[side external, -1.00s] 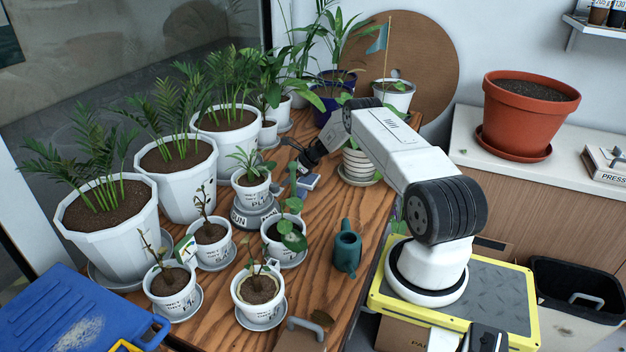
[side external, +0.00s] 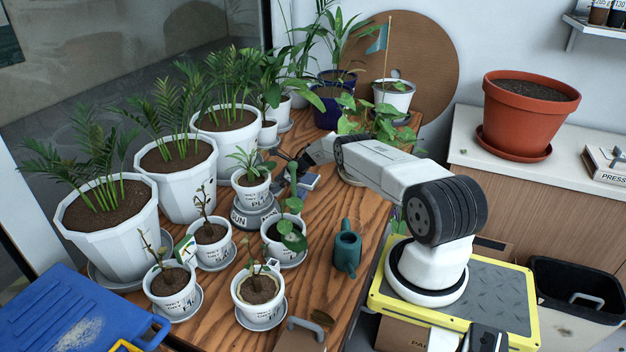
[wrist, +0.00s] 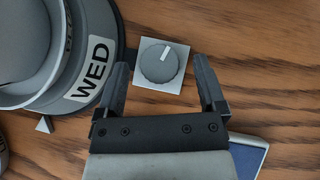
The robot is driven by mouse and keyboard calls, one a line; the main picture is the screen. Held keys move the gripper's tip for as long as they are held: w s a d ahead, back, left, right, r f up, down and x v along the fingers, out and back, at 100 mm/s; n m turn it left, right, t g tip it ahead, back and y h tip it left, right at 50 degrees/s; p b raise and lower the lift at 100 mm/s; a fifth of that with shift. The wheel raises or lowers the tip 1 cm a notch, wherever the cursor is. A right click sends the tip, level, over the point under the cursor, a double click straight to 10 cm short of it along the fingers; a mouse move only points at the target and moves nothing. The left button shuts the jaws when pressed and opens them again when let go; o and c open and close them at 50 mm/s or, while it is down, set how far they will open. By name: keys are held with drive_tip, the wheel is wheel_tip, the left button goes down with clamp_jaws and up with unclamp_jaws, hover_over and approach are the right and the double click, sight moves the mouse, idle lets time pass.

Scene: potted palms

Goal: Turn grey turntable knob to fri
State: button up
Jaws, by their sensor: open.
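The grey turntable (side external: 257,220) stands on the wooden table under a small white potted plant (side external: 252,188); its side label reads SUN in the side view. In the wrist view, the turntable rim (wrist: 115,40) fills the upper left, with a WED label (wrist: 90,68) facing the knob side. A grey triangular marker (wrist: 44,125) lies by its lower edge. The round grey knob (wrist: 158,66), on a square light plate, has a white line pointing up and right. My gripper (wrist: 160,63) is open, its fingers on either side of the knob; contact is not visible.
Several white pots with palms (side external: 115,235) line the left, and small potted plants (side external: 260,290) surround the turntable. A teal watering can (side external: 346,254) stands nearer the front. A blue object (wrist: 247,158) lies beside my gripper. Bare wood lies right of the knob.

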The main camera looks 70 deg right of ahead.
drive_tip(key=shift+w+a+f, duration=0.1)
drive_tip(key=shift+w+f, duration=0.1)
drive_tip(key=shift+f, duration=0.05)
idle(0.3)
clamp_jaws()
drive_tip(key=shift+a+m+h, duration=0.15)
drive_tip(key=shift+m+h, duration=0.95)
drive_tip(key=shift+m, duration=0.3)
drive_tip(key=shift+m+h, duration=0.3)
drive_tip(key=shift+m, duration=0.1)
drive_tip(key=shift+a+m+h, duration=0.1)
drive_tip(key=shift+m+h, duration=0.5)
drive_tip(key=shift+m, duration=0.1)
drive_tip(key=shift+w+r+m+g+h, duration=0.1)
drive_tip(key=shift+m+g+h, duration=0.2)
drive_tip(key=shift+m+h, duration=0.85)
